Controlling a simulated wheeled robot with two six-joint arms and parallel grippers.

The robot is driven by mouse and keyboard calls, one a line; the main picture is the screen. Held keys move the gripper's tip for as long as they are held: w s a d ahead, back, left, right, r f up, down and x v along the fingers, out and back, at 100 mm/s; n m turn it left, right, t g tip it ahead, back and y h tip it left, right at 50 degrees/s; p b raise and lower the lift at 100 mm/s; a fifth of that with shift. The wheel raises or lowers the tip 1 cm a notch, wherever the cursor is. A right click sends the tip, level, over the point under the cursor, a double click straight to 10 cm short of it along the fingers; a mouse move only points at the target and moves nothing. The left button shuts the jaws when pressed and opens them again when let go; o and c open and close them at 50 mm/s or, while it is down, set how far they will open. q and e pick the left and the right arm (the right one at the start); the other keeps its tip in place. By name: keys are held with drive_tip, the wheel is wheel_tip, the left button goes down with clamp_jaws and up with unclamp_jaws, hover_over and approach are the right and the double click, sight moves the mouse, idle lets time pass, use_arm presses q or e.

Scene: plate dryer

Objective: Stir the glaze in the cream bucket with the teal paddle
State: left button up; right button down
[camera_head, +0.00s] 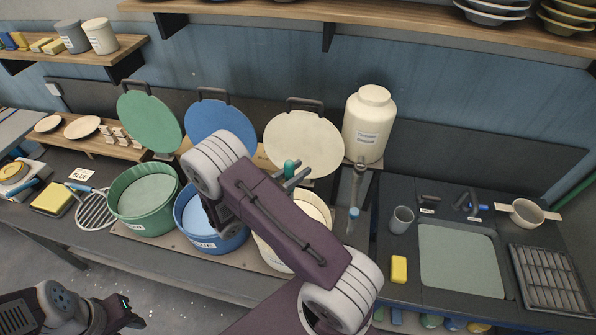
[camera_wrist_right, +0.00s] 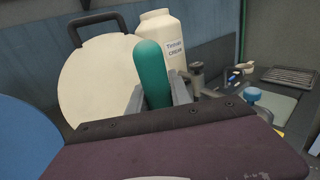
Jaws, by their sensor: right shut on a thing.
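My right gripper (camera_head: 296,181) is shut on the teal paddle (camera_head: 291,167) above the cream bucket (camera_head: 325,208). In the right wrist view, the paddle's rounded teal handle (camera_wrist_right: 153,72) stands up between my right fingers (camera_wrist_right: 158,96). The paddle's lower part is hidden, so I cannot tell whether it is in the glaze. My forearm covers much of the cream bucket and its contents. My left gripper (camera_head: 128,313) is at the lower left, away from the buckets; its jaw opening is unclear.
The blue bucket (camera_head: 209,243) and green bucket (camera_head: 143,225) stand left of the cream one. Round green (camera_head: 150,121), blue (camera_head: 220,118) and cream lids (camera_head: 303,142) lean behind. A cream jar (camera_head: 369,122) stands back right. A grey cup (camera_head: 401,219) and yellow sponge (camera_head: 399,269) are right.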

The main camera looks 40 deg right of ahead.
wheel_tip(320, 180, up, 5)
drive_tip(key=p, duration=0.3)
drive_tip(key=shift+f, duration=0.15)
idle(3.0)
